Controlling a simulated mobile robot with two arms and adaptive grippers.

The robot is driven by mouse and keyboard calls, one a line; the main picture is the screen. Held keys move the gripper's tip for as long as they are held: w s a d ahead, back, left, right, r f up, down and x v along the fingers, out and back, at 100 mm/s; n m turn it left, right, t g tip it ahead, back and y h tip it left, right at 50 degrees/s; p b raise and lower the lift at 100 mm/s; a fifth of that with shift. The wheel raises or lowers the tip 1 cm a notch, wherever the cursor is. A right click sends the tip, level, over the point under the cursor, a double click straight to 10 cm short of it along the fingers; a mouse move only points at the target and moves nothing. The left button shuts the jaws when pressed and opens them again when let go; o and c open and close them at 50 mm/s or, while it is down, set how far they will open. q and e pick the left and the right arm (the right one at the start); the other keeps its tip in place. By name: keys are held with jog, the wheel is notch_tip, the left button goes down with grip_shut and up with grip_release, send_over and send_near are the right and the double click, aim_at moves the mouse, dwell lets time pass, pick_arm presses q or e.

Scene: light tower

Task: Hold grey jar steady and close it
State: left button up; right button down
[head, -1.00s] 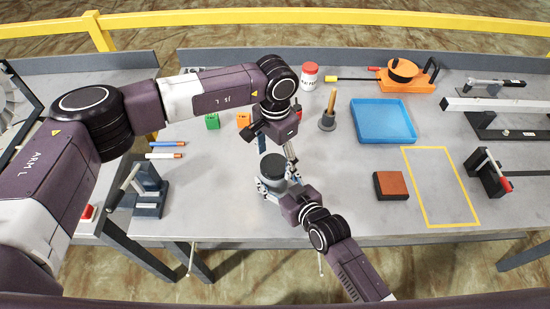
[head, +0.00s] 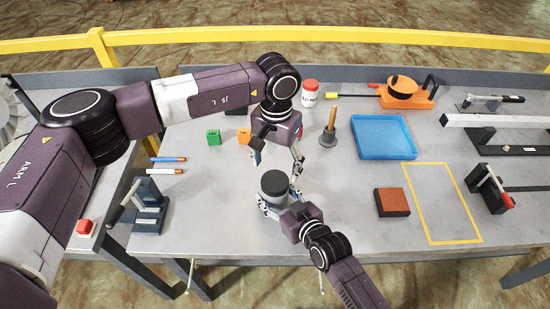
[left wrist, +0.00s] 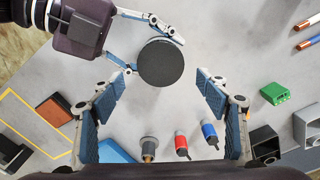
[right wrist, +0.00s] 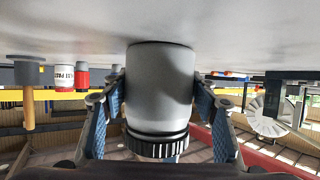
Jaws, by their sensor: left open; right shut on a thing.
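The grey jar (head: 274,200) stands upright near the front middle of the workbench. Its round dark lid (head: 274,181) sits on top; how tight it is cannot be told. My right gripper (head: 279,199) is shut on the jar body from the front. In the right wrist view the jar (right wrist: 160,85) appears inverted between the blue-padded fingers, with the ridged lid (right wrist: 157,147) lowest. My left gripper (head: 278,158) is open and empty, behind and above the jar. In the left wrist view the lid (left wrist: 160,63) shows beyond its spread fingers, apart from them.
Behind the jar are a green block (head: 213,137), a white red-capped pot (head: 310,95) and a wooden-handled tool (head: 329,128). To the right are a blue tray (head: 385,138), a brown block (head: 392,202) and a yellow outline (head: 443,203). A clamp (head: 147,208) stands left.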

pick_arm(q)
jog(key=n, duration=0.3)
jog(key=shift+r+n, duration=0.1)
jog(key=shift+n, duration=0.3)
jog(key=n, duration=0.5)
jog(key=shift+r, duration=0.15)
jog(key=n, duration=0.7)
jog(key=shift+r+n, duration=0.2)
jog(key=shift+n, duration=0.1)
jog(key=n, duration=0.7)
jog(key=shift+r, duration=0.2)
jog(key=n, duration=0.7)
jog(key=shift+s+r, duration=0.1)
jog(key=shift+r, duration=0.1)
jog(key=n, duration=0.7)
jog(key=shift+r, duration=0.2)
jog(key=n, duration=0.5)
jog(key=shift+r, duration=0.15)
jog(key=n, duration=0.7)
jog(key=shift+a+r, duration=0.1)
jog(key=shift+r, duration=0.1)
jog(key=n, duration=0.5)
jog(key=shift+r+n, duration=0.15)
jog(key=shift+n, duration=0.25)
